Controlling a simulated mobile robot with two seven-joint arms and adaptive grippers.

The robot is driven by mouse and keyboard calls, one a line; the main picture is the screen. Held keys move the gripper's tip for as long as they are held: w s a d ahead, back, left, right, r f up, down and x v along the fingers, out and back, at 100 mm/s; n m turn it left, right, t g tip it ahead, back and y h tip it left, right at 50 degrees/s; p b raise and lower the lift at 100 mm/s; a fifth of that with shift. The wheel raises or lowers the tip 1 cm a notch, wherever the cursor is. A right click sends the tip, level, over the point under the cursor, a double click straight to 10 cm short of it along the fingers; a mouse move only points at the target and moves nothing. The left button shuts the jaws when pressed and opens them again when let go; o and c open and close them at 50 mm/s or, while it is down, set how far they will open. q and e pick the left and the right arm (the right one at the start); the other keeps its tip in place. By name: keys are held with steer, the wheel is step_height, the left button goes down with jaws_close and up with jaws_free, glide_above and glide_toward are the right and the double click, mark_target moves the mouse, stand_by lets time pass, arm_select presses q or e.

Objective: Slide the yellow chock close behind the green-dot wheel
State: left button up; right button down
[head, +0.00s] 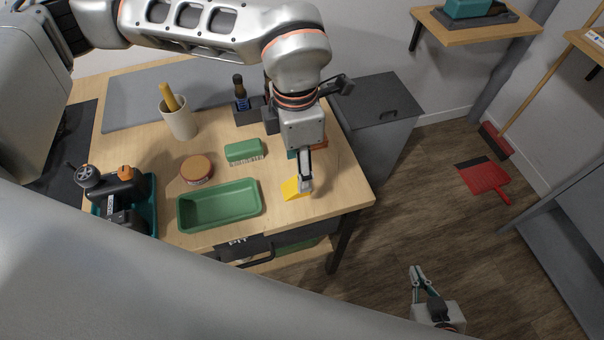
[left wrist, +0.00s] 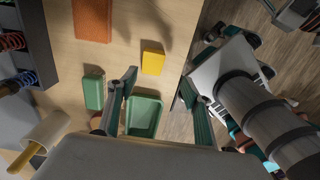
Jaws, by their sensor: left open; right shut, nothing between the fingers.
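The yellow chock (head: 291,189) lies on the wooden table near its front right corner. It also shows in the left wrist view (left wrist: 152,62), just beyond and between my spread fingers. My left gripper (head: 305,186) points down at the chock's right side and covers part of it in the head view. The left wrist view shows this gripper (left wrist: 158,82) open and empty. I cannot tell whether it touches the chock. My right gripper (head: 416,269) is shut and empty, low over the floor right of the table. I cannot make out a green-dot wheel.
A green tray (head: 182,212) stands left of the chock, with a green brush (head: 243,149) behind it. An orange block (left wrist: 92,18) lies near the chock. A round tin (head: 196,169), a cup (head: 180,122) and a dark wheeled thing (head: 120,190) stand farther left.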

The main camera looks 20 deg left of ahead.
mark_target(295, 186)
arm_select(q)
steer(key=shift+w+a+f, duration=0.15)
steer(key=shift+w+a, duration=0.1)
steer(key=shift+a, duration=0.05)
step_height(295, 186, down, 2)
steer(key=shift+f, duration=0.15)
steer(key=f, duration=0.5)
steer(key=shift+w, duration=0.35)
steer(key=c, duration=1.2)
